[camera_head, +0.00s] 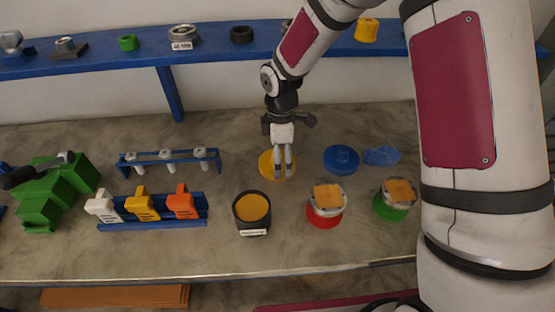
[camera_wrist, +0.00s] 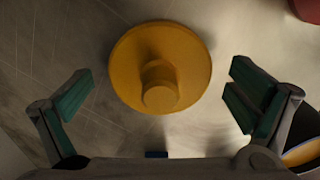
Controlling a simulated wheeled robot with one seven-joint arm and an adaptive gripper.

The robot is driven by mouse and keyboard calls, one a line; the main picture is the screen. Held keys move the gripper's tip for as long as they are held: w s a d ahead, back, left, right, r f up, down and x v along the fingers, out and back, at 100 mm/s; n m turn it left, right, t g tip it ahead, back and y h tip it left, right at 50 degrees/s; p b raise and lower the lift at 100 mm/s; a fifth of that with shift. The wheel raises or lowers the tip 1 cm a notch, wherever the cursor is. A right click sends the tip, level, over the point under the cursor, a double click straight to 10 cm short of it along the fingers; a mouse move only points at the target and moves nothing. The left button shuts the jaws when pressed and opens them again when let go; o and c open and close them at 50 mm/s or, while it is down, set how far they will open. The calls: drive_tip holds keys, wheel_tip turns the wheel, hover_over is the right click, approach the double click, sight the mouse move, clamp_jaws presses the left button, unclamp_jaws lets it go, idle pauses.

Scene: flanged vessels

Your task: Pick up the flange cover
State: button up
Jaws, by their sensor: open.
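A yellow-orange flange cover (camera_wrist: 185,55), a round disc with a raised central knob, lies flat on the table, knob up. In the head view the yellow cover (camera_head: 265,165) is partly hidden behind my gripper (camera_head: 283,172). In the wrist view my gripper (camera_wrist: 158,98) is open, with its green-padded fingers apart on the left and right of the knob (camera_wrist: 160,88). Nothing is between the fingers near their tips, and I see no contact with the cover. A blue flange cover (camera_head: 341,158) with a knob lies to the right of the yellow one.
A dark vessel (camera_head: 251,212) with orange contents stands just in front of the cover. Red-based (camera_head: 326,204) and green-based (camera_head: 393,200) vessels stand to the right. A blue rack (camera_head: 170,160) and colored clips (camera_head: 143,206) are on the left. A blue shelf (camera_head: 215,38) runs behind.

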drive_tip(key=shift+f, duration=0.55)
drive_tip(key=c, duration=1)
drive_tip(key=shift+c, duration=0.2)
